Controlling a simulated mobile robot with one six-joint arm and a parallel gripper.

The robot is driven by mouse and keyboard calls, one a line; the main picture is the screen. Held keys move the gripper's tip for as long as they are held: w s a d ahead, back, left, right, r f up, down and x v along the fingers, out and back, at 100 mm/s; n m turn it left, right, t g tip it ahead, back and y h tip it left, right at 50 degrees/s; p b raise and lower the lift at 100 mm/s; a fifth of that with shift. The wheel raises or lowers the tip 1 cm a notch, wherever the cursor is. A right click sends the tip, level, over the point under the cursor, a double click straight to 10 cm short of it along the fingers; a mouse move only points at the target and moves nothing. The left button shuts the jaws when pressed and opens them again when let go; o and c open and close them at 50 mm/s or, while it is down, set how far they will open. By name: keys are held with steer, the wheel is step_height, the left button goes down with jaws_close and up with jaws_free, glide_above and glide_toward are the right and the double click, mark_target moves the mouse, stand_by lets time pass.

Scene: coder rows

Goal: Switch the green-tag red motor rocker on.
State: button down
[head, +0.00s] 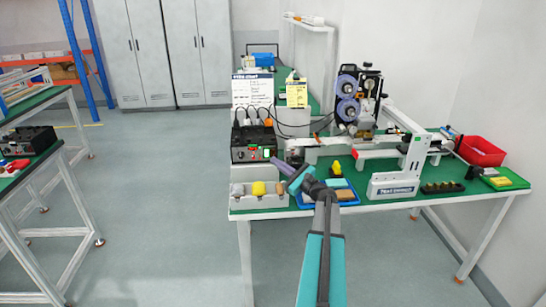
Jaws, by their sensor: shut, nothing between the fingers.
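A black control box (252,143) stands at the left end of the green-topped bench, its front panel facing me. Small red and green marks show on the panel, with a green patch (266,153) near its right side. They are too small to tell which is the green-tag red motor rocker, or whether it is on or off. My gripper (277,162) is shut and empty. It points up and left at the lower right of the box front. I cannot tell whether its tips touch the panel.
A grey bin row (259,202) with a yellow item stands below the box. A white-framed coder machine (410,165) and a red bin (481,152) stand further right. Floor left of the bench is clear.

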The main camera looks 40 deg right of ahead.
steer(key=shift+w+d+f, duration=0.2)
steer(key=shift+w+d, duration=0.55)
steer(key=shift+w, duration=0.2)
steer(key=shift+w+d+f+b, duration=0.1)
steer(key=shift+w+d+b, duration=0.3)
steer(key=shift+w+d, duration=0.1)
stand_by(2.5)
steer(key=shift+a, duration=0.1)
steer(key=shift+s+a, duration=0.4)
steer(key=shift+s, duration=0.15)
steer(key=shift+s, duration=0.1)
stand_by(0.4)
steer(key=shift+s+a+r+b, duration=0.25)
steer(key=shift+s+a, duration=0.55)
steer(key=shift+s, duration=0.1)
steer(key=shift+s+a+r+b, duration=0.2)
steer(key=shift+s+a+r, duration=0.05)
steer(key=shift+s+a, duration=0.6)
steer(key=shift+s+d, duration=0.1)
